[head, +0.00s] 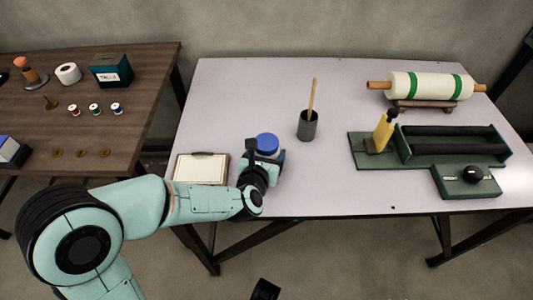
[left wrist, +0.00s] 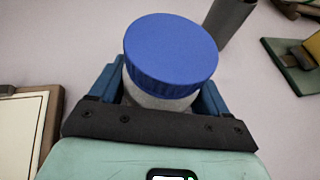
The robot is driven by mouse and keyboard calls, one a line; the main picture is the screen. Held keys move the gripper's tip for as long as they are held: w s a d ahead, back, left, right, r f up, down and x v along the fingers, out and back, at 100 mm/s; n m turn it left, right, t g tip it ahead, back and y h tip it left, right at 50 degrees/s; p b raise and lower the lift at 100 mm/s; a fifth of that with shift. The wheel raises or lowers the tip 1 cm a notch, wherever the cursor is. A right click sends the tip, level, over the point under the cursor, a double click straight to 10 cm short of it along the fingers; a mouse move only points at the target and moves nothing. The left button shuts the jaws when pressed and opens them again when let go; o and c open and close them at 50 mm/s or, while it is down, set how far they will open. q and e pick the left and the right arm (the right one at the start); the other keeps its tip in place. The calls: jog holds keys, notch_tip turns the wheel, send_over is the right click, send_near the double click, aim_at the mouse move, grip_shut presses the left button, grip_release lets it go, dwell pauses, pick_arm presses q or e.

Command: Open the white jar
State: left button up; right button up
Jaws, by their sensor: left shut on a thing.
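The white jar (left wrist: 160,98) has a blue screw-type lid (left wrist: 170,52) on its top. In the head view the blue lid (head: 267,143) shows near the front left of the light table, and my gripper hides most of the jar body. My left gripper (head: 262,165) is shut around the jar body, below the lid. In the left wrist view its blue fingers (left wrist: 160,95) stand on both sides of the jar. The lid sits on the jar's mouth.
A framed board (head: 201,168) lies just left of the jar. A dark cup (head: 307,126) with a wooden stick stands behind right. A green tray fixture (head: 455,160) and a fabric roll (head: 428,86) are at the right. The table's (head: 335,180) front middle is clear.

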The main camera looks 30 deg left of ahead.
aim_at(267, 141)
pick_arm(q)
jog(key=shift+r, duration=0.1)
notch_tip(267, 141, up, 8)
jog(key=p, duration=0.3)
jog(key=shift+r, duration=0.25)
notch_tip(267, 141, up, 2)
jog(key=shift+r+p, duration=0.25)
jog(key=shift+p, duration=0.55)
pick_arm(e)
jog(key=w+a+r+t, duration=0.2)
jog(key=w+r+t, duration=0.1)
jog(key=w+r, duration=0.4)
pick_arm(q)
notch_tip(267, 141, up, 9)
jog(key=p, duration=0.4)
pick_arm(e)
jog(key=s+a+r+n+g+y, duration=0.1)
jog(key=s+a+r+g, duration=0.1)
jog(key=s+r, duration=0.3)
jog(key=shift+s+a+g, duration=0.4)
jog(key=shift+s+a, duration=0.15)
jog(key=shift+s, duration=0.65)
jog(key=shift+r, duration=0.1)
pick_arm(q)
jog(key=o, duration=0.6)
jog(key=c, duration=0.7)
